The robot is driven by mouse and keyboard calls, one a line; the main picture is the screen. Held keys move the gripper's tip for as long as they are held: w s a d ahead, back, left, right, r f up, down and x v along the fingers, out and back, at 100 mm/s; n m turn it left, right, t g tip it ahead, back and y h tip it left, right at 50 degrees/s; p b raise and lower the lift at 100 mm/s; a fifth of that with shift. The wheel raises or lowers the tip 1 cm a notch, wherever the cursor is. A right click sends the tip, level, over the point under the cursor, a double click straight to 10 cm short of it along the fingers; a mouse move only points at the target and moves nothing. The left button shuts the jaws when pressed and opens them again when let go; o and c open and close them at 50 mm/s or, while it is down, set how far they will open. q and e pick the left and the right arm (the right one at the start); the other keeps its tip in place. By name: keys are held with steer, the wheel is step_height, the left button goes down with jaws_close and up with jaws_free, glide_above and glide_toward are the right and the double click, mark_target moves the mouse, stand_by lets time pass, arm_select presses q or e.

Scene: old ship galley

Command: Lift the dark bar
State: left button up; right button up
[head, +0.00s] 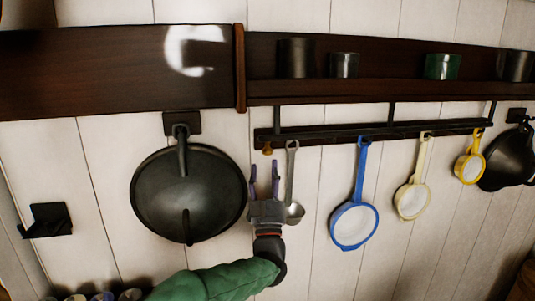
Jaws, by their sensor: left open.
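The dark bar (370,133) runs nearly level along the wall below the wooden shelf, held by short dark brackets. Utensils hang from it: a grey ladle (291,177), a blue-handled strainer (354,224), a cream one (412,201) and a yellow one (470,168). My left gripper (264,176) points up with its two fingers apart and nothing seen between them. It is just below the bar's left end, left of the ladle and partly overlapping the ladle's bowl in the picture. I cannot tell its depth from the wall. My right gripper is out of view.
A big black pan (187,194) hangs on the wall left of my gripper. Another dark pan (508,160) hangs at the far right. Cups, one a green cup (442,66), stand on the shelf (350,88) above. A dark wall bracket (47,220) is at far left.

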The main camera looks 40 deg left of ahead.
mark_target(268, 155)
arm_select(q)
steer(key=shift+p+x, duration=0.3)
steer(key=shift+x, duration=2.3)
jaws_close()
